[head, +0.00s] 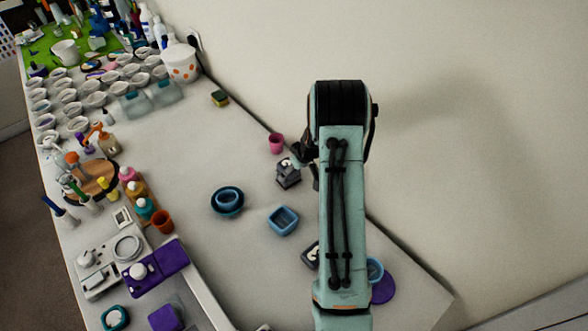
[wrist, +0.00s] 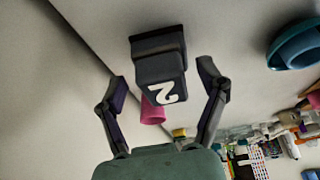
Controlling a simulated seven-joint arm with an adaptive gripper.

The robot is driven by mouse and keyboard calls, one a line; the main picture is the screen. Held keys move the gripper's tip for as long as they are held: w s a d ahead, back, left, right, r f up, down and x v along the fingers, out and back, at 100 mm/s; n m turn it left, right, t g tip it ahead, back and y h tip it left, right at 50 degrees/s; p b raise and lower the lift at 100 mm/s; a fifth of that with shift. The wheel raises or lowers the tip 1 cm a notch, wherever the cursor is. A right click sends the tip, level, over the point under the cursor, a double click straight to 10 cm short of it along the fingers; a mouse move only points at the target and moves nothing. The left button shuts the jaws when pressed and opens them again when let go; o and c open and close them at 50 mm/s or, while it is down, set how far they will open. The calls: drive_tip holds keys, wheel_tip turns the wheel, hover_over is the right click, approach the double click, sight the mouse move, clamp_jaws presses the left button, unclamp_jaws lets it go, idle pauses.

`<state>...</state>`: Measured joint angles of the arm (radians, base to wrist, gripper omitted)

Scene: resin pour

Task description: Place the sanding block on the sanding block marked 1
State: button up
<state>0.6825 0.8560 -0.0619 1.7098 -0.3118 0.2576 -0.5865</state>
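A dark grey sanding block (wrist: 160,70) with a white 2 on its side is in the middle of the wrist view, with a wider, darker base. A grey block (head: 288,175) stands just left of my gripper in the head view. My gripper (wrist: 164,88) is open and empty, one finger to each side of the block in the wrist view, with gaps visible. In the head view my gripper (head: 304,163) is partly hidden behind my arm. Another dark block (head: 311,256) with a white mark is half hidden by my arm; its number cannot be read.
A pink cup (head: 277,143) stands behind the grey block. A blue square dish (head: 284,221) and a round blue bowl (head: 227,201) stand nearby. A purple disc (head: 385,290) lies right of my arm. Bottles and cups crowd the left.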

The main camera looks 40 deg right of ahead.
drive_tip(key=v, duration=1.2)
drive_tip(key=s+a+r+g+y, duration=0.1)
drive_tip(key=a+r, duration=0.2)
drive_tip(key=a, duration=0.3)
drive_tip(key=s+a+r, duration=0.2)
drive_tip(key=a+r, duration=0.2)
drive_tip(key=a, duration=0.3)
drive_tip(key=s+a+r+g, duration=0.1)
drive_tip(key=s+a+g, duration=0.1)
drive_tip(key=s+a, duration=0.5)
drive_tip(key=s+a+r+n+g, duration=0.1)
drive_tip(key=s+a, duration=0.6)
drive_tip(key=s, duration=0.5)
drive_tip(key=shift+a+g, duration=0.3)
drive_tip(key=shift+g, duration=0.1)
